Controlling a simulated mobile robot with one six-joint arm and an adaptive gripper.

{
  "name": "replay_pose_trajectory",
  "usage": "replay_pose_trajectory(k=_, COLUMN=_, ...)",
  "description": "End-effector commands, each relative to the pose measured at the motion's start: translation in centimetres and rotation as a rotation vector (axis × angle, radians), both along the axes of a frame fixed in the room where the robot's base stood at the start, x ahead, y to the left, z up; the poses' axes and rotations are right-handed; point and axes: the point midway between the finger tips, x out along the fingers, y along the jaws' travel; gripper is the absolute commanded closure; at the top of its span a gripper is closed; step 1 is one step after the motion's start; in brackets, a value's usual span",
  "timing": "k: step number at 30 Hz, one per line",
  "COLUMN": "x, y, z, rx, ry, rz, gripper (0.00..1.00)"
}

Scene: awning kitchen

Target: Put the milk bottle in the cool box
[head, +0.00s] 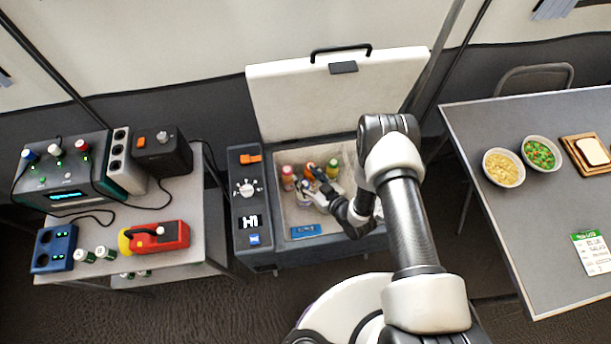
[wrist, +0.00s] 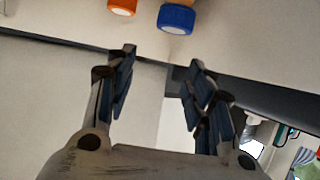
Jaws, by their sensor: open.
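The cool box (head: 240,208) stands open in the head view, its white lid (head: 335,95) raised at the back. Several bottles with coloured caps stand inside, among them a pink one (head: 288,178) and a green one (head: 332,168). My gripper (head: 318,184) is down inside the box among the bottles. In the wrist view my gripper (wrist: 162,60) is open with nothing between its fingers. A blue cap (wrist: 177,18) and an orange cap (wrist: 122,6) show beyond the fingertips. A pale shape beside the gripper may be the milk bottle, but I cannot tell; my arm hides part of the box.
A blue pack (head: 306,231) lies at the front of the box interior. A left table (head: 205,215) holds a power station (head: 65,165) and a red tool (head: 160,236). A grey right table (head: 500,215) holds two bowls and bread on a board (head: 572,142).

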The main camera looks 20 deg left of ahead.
Motion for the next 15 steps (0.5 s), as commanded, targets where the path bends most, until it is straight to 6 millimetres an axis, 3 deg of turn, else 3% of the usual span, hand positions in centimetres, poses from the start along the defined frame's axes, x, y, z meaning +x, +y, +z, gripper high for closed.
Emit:
replay_pose_trajectory(k=6, x=-2.6, y=-4.4, z=2.1, rx=-0.002, ry=0.008, rz=-0.007, gripper=0.51)
replay_pose_trajectory(k=15, x=-4.9, y=-7.9, z=3.8, rx=-0.001, ry=0.005, rz=-0.004, gripper=0.51)
